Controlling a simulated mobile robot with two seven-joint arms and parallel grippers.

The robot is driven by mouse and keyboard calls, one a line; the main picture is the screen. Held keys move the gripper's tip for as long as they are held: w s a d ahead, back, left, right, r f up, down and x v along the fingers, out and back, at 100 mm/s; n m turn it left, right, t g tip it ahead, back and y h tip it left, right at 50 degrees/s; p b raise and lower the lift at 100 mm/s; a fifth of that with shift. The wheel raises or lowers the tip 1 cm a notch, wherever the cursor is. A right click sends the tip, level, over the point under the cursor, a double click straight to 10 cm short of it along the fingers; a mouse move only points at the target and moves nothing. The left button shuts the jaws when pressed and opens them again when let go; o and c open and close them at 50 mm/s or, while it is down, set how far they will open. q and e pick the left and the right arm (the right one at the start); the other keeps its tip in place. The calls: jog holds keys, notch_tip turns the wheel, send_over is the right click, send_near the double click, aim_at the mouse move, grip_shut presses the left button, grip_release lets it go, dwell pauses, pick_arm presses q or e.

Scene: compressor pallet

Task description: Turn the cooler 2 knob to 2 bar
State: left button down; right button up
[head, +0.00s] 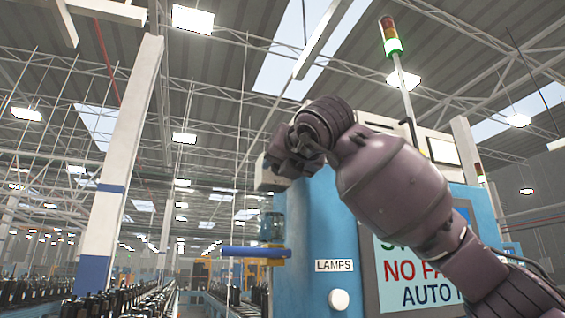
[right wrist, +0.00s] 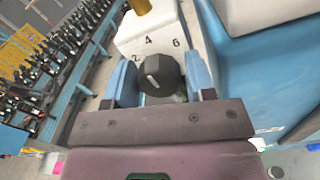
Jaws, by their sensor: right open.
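The black knob (right wrist: 160,76) shows in the right wrist view on a white box (right wrist: 150,37) with a dial marked 2, 4 and 6. Its light pointer line slants toward the upper left, roughly toward the 2 to 4 side; the exact reading is unclear. My right gripper (right wrist: 162,80) is open, with one blue finger on each side of the knob. Whether the fingers touch it I cannot tell. In the head view my right gripper (head: 291,152) is at the top corner of the blue machine, and the knob is hidden there. My left gripper is out of view.
The blue machine (head: 310,224) has a LAMPS label (head: 334,265), a white round button (head: 339,299) and a large sign (head: 420,262). A signal tower (head: 390,38) rises above it. Conveyor rows with dark parts (head: 110,302) stand at left.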

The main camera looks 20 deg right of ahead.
jog(key=c, duration=0.5)
jog(key=shift+c, duration=0.7)
jog(key=n+p, duration=0.1)
jog(key=n, duration=0.5)
jog(key=n+p, duration=0.1)
jog(key=n, duration=0.3)
jog(key=shift+a+n, duration=0.1)
jog(key=shift+n, duration=0.7)
